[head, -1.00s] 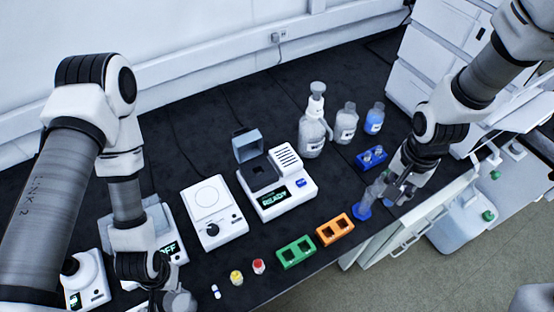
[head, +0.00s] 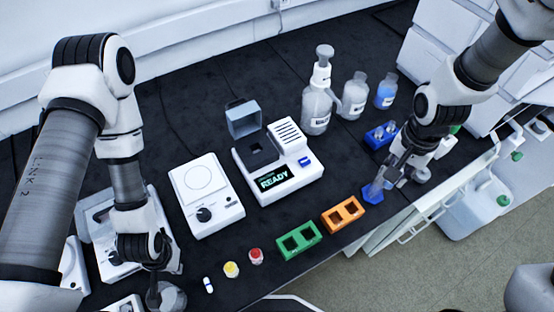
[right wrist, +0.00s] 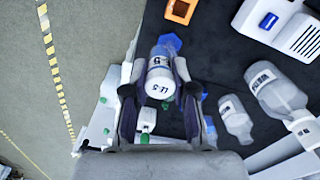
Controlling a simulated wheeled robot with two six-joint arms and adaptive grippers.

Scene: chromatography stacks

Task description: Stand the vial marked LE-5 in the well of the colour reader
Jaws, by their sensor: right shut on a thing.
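The LE-5 vial (right wrist: 162,76), with its white marked cap towards the camera, is between the fingers of my right gripper (right wrist: 160,95) in the right wrist view. My right gripper (head: 388,178) is shut on it, at the right side of the bench in the head view, where the vial is hard to make out. The colour reader (head: 290,183) is white and its display says READY. Its lid (head: 244,118) is raised and the dark well (head: 258,150) looks empty. My left gripper (head: 165,292) is low at the left; its fingers do not show clearly.
A blue hexagonal base (head: 372,193) is just below my right gripper. A blue rack (head: 381,135) and several bottles (head: 317,108) stand behind. A white dial device (head: 207,195) is left of the reader.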

